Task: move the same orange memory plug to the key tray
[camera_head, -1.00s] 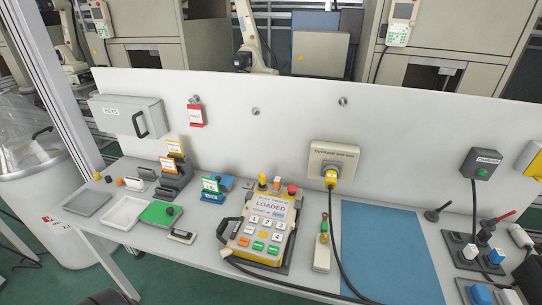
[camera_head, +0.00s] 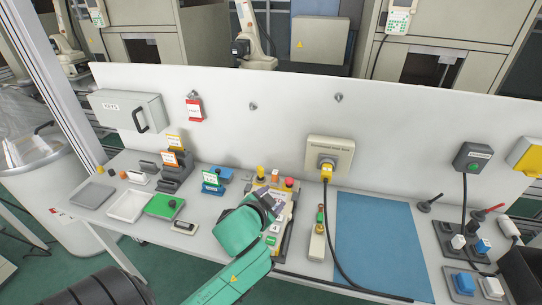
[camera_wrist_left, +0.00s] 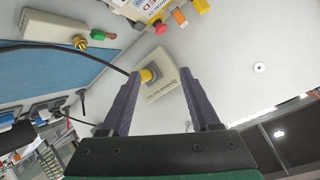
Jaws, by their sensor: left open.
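On top of the yellow-framed pendant (camera_head: 277,246) an orange plug (camera_head: 275,177) stands between a yellow knob (camera_head: 261,172) and a red button (camera_head: 289,182). The orange plug also shows at the top of the left wrist view (camera_wrist_left: 180,17). My left gripper (camera_head: 268,203) is over the pendant, hiding much of its face. In the wrist view its fingers (camera_wrist_left: 160,76) are open with nothing held. A grey tray (camera_head: 92,195) and a white tray (camera_head: 127,206) lie at the left of the bench; I cannot tell which is the key tray. My right gripper is not in view.
A wall box (camera_head: 331,150) with a yellow connector and black cable is behind the bench. A blue mat (camera_head: 385,245) lies clear on the right.

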